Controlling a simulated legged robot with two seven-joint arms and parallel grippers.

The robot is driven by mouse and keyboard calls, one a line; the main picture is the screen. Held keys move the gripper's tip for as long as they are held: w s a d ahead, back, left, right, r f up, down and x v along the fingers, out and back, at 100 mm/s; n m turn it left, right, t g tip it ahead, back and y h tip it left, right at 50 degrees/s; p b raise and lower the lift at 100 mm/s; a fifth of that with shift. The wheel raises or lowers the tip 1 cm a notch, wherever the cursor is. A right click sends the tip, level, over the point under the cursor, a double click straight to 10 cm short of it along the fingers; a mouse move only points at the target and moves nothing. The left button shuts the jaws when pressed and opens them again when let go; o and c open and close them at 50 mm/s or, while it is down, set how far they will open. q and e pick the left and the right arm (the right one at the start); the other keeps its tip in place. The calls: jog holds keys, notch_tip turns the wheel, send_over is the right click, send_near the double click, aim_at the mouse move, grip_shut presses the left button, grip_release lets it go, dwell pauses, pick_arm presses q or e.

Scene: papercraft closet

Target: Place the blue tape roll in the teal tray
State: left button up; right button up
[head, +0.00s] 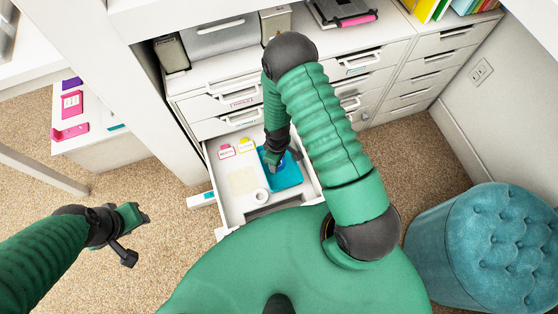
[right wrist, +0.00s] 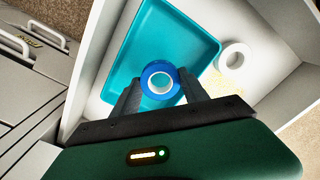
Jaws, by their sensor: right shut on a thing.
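The blue tape roll (right wrist: 160,82) is between the fingertips of my right gripper (right wrist: 160,92), which is shut on it. The roll appears over the teal tray (right wrist: 205,38) in the right wrist view; I cannot tell whether it touches the tray floor. In the head view the teal tray (head: 291,180) lies in the open white drawer (head: 225,205), and my right gripper (head: 273,158) reaches down over its left part. The roll is mostly hidden there. My left gripper (head: 133,232) is empty above the carpet at the left, with its fingers apart.
A white tape roll (right wrist: 235,55) lies beside the tray, also visible in the head view (head: 262,196). Pink and yellow items (head: 236,148) sit at the drawer's back left. Closed drawers (head: 235,102) stand behind. A teal tufted stool (head: 487,250) is at the right.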

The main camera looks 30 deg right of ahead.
jog(key=f+b, duration=0.1)
jog(key=f, duration=0.1)
jog(key=d+f+b, duration=0.1)
jog(key=f, duration=0.1)
jog(key=shift+w, duration=0.1)
jog(key=shift+r, duration=0.2)
jog(key=shift+c, duration=0.6)
jog(key=shift+f, duration=0.15)
jog(key=o, duration=1.4)
notch_tip(320, 180, up, 22)
jog(key=a+m+t+p, duration=0.1)
jog(key=m+p, duration=0.1)
jog(key=p, duration=0.4)
jog(key=s+a+r+m, duration=0.1)
jog(key=r, duration=0.3)
jog(key=s+a+r+m+t, duration=0.1)
jog(key=s+r+m, duration=0.1)
jog(key=r, duration=0.3)
jog(key=s+a+r+m, duration=0.1)
jog(key=s+r, duration=0.1)
jog(key=r, duration=0.2)
jog(key=shift+s+a+r+t, duration=0.2)
jog(key=shift+a+t, duration=0.1)
jog(key=shift+a, duration=0.1)
